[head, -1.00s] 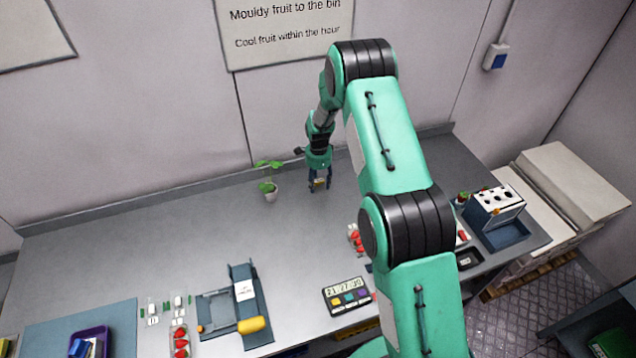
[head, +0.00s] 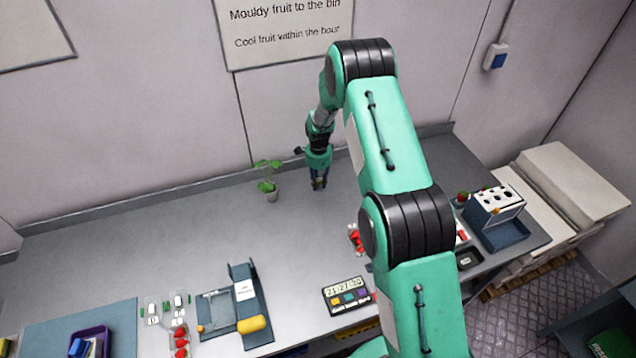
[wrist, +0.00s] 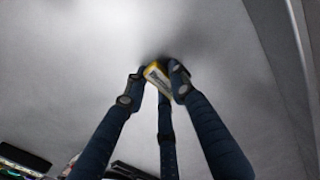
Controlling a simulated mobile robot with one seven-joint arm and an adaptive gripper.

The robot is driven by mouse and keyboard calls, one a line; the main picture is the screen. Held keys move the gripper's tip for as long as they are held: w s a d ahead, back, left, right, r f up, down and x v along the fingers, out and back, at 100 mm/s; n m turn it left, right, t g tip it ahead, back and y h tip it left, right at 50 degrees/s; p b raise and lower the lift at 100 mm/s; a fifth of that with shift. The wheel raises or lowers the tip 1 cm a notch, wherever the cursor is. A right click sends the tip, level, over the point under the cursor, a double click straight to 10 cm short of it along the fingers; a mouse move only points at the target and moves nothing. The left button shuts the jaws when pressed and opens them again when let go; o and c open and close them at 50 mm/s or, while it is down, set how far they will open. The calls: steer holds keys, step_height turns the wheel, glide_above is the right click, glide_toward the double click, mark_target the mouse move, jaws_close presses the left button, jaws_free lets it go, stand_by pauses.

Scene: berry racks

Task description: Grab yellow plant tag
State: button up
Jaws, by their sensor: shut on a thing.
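The yellow plant tag (wrist: 157,76) shows in the wrist view between my fingertips. It has a pale face with dark marking and a yellow edge. My gripper (wrist: 160,80) is shut on it, with dark fingers on both sides. In the head view my gripper (head: 318,186) points down at the grey worktop near the back wall, just right of a small potted plant. The tag is mostly hidden by the fingers there. I cannot tell whether the tag still touches the worktop.
The green potted plant (head: 271,195) stands close to the left of my gripper. A timer (head: 349,296), a blue-grey stand with a yellow roll (head: 254,324) and a purple bin (head: 92,338) are nearer the front.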

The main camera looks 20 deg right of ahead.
mark_target(319, 182)
steer(key=shift+r, duration=0.15)
steer(key=shift+r, duration=0.85)
steer(key=shift+s+r, duration=0.2)
steer(key=shift+r, duration=0.6)
steer(key=s, duration=0.5)
steer(key=s+a+r+b, duration=0.1)
steer(key=s, duration=0.9)
steer(key=shift+s+a+r, duration=0.2)
steer(key=shift+s+a, duration=0.05)
steer(key=shift+a, duration=0.1)
